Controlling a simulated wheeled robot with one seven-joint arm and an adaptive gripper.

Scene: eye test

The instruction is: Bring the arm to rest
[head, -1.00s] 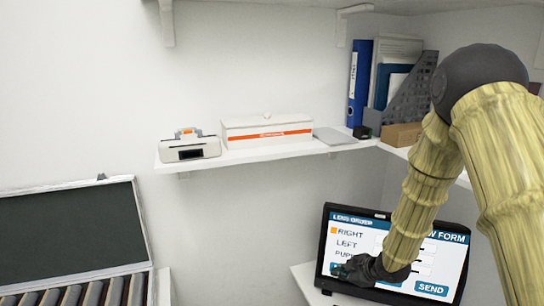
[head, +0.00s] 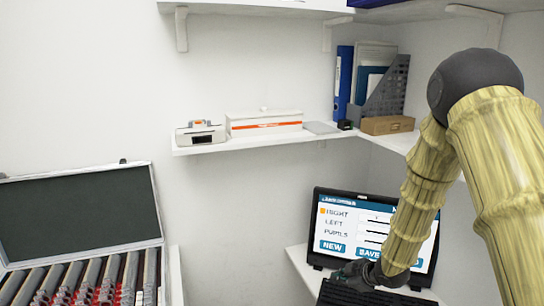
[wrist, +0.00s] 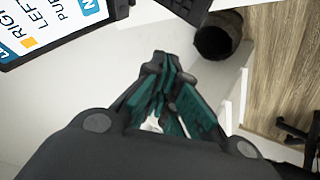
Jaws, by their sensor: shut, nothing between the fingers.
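My gripper (head: 350,272) hangs in front of the lower left part of a monitor (head: 345,225) in the head view. My bamboo-like arm reaches down to it from the right and covers part of the screen. In the wrist view my gripper (wrist: 165,75) has its teal-padded fingertips together, with nothing between them. The monitor (wrist: 50,25) also shows there at the upper left, with a black keyboard (wrist: 185,8) at the top edge. The keyboard (head: 365,293) lies below my gripper in the head view.
A case (head: 85,205) with an open lid and several lens rows stands at the left. A wall shelf (head: 270,140) holds a white box (head: 263,122), a small device (head: 200,133) and binders (head: 343,85). A dark bin (wrist: 215,40) stands beyond my gripper.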

